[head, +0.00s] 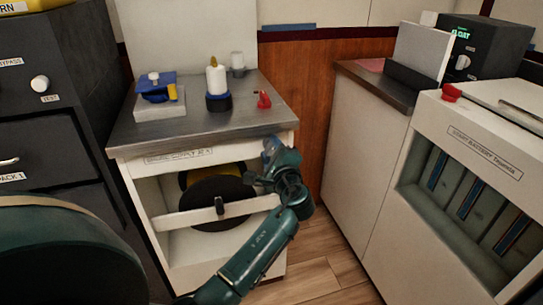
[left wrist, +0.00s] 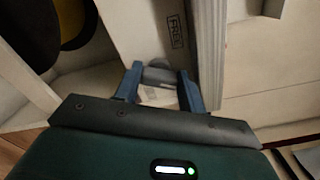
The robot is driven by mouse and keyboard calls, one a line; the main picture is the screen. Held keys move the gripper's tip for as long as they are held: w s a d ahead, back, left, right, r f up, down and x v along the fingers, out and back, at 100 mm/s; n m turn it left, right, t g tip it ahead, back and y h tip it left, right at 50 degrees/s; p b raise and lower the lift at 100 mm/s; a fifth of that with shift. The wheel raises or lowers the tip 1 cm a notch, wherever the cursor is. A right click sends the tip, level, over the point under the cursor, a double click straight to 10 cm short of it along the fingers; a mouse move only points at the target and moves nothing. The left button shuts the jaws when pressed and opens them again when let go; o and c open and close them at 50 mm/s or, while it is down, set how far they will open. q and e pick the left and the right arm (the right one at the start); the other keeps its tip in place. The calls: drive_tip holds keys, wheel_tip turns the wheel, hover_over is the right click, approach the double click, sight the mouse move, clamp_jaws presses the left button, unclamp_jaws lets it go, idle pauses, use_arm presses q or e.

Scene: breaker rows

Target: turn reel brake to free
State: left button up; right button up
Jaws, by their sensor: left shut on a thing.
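My left gripper (head: 272,153) reaches to the right side of the white reel cabinet (head: 135,172), at the right edge of its opening. In the left wrist view its blue fingers (left wrist: 159,84) are shut on a small grey rounded handle (left wrist: 158,74), which I take for the reel brake. A "FREE" label (left wrist: 174,31) sits on the white panel just beyond it. In the head view the gripper hides the handle. The dark reel (head: 190,185) with yellow behind it stands inside the cabinet. My right gripper is not in view.
The metal top (head: 200,125) carries a blue clamp-like device, a white cylinder and a small red item. A white battery cabinet (head: 475,135) stands at right.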

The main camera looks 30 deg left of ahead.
use_arm(q)
drive_tip(key=n, duration=0.1)
drive_tip(key=n+b, duration=0.2)
drive_tip(key=n, duration=0.1)
drive_tip(key=shift+f, duration=0.25)
drive_tip(key=shift+n+b, duration=0.65)
drive_tip(key=shift+n, duration=0.05)
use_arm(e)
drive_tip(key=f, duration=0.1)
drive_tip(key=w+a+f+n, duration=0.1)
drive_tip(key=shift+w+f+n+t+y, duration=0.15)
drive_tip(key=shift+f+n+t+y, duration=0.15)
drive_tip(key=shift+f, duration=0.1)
use_arm(q)
drive_tip(key=shift+r, duration=0.1)
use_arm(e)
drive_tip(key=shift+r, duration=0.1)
use_arm(q)
drive_tip(key=o, duration=1)
